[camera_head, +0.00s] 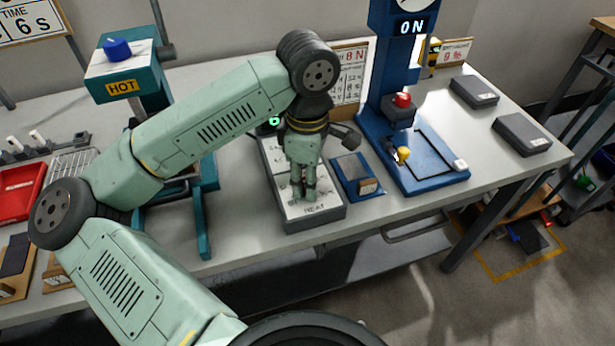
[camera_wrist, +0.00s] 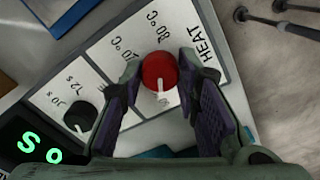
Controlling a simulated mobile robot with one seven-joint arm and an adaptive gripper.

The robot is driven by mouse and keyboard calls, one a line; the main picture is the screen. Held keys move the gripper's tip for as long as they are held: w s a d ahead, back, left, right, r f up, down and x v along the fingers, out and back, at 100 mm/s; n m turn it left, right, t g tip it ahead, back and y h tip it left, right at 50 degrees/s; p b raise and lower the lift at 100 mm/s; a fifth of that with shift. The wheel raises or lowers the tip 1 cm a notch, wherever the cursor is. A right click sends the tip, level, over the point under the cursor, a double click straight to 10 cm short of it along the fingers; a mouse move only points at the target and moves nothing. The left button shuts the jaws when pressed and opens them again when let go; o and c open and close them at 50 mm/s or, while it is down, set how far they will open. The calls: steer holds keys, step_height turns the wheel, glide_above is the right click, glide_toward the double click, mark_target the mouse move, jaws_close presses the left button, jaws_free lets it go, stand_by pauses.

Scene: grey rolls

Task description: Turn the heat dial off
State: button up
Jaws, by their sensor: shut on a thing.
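The heat dial (camera_wrist: 159,72) is a round red knob with a white pointer mark, on a white panel (camera_wrist: 120,40) lettered HEAT. The pointer faces the bottom of the wrist view, and °C labels stand above and left of the dial. My gripper (camera_wrist: 160,68) has one finger on each side of the dial and is shut on it. In the head view my gripper (camera_head: 304,194) points down at the front end of the grey control box (camera_head: 319,217). There the fingers hide the dial.
A black dial (camera_wrist: 80,116) with seconds labels and a lit green display (camera_wrist: 33,143) share the box. A blue block holder (camera_head: 369,188) and a blue press (camera_head: 425,170) marked ON stand right. A teal machine (camera_head: 120,80) marked HOT stands left. Grey slabs (camera_head: 474,92) lie far right.

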steer(key=shift+f, duration=0.1)
steer(key=n+b, duration=0.2)
steer(key=b, duration=0.2)
steer(key=shift+f, duration=0.2)
steer(key=n+b, duration=0.6)
steer(key=shift+r+n, duration=0.15)
steer(key=shift+n, duration=0.25)
steer(key=shift+r+n+b, duration=0.15)
steer(key=shift+n+b, duration=0.95)
steer(key=shift+n, duration=0.3)
steer(key=o, duration=1.2)
